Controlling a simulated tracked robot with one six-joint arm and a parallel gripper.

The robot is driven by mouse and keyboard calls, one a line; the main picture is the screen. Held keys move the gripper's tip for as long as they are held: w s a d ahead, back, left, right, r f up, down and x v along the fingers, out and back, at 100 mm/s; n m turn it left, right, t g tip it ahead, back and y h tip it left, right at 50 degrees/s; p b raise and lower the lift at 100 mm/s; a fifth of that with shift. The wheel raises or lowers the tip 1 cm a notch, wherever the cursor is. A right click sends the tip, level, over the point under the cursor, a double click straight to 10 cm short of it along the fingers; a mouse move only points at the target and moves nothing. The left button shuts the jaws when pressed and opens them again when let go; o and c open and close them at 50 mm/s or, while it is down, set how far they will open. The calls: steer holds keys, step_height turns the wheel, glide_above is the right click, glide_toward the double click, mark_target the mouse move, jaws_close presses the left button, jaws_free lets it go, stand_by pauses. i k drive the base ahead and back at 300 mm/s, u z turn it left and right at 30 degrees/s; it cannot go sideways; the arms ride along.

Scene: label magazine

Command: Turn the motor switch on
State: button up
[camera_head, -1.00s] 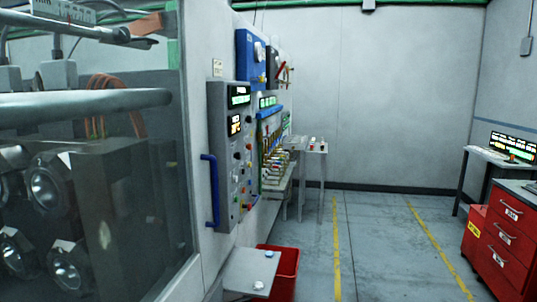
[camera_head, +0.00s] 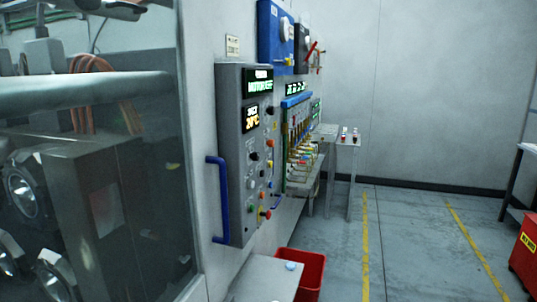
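A grey control panel (camera_head: 232,170) is mounted on the pale wall left of centre. It has a green-lit display (camera_head: 259,86) that seems to read "MOTOR" and a word too small to be sure of, and a yellow-lit display (camera_head: 251,120) below it. Several small knobs and buttons (camera_head: 258,180) in black, red, yellow and green run down its face. Which of them is the motor switch I cannot tell. My gripper is not in view.
A blue handle (camera_head: 216,200) stands out at the panel's left edge. A grey surface (camera_head: 262,280) and a red bin (camera_head: 309,268) are below the panel. A blue wall box (camera_head: 273,35) hangs above.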

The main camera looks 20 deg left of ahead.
mark_target(254, 156)
steer(key=u, duration=0.25)
steer(key=i, duration=0.7)
steer(key=u, duration=0.6)
steer(key=i, duration=0.4)
steer(key=u, duration=0.25)
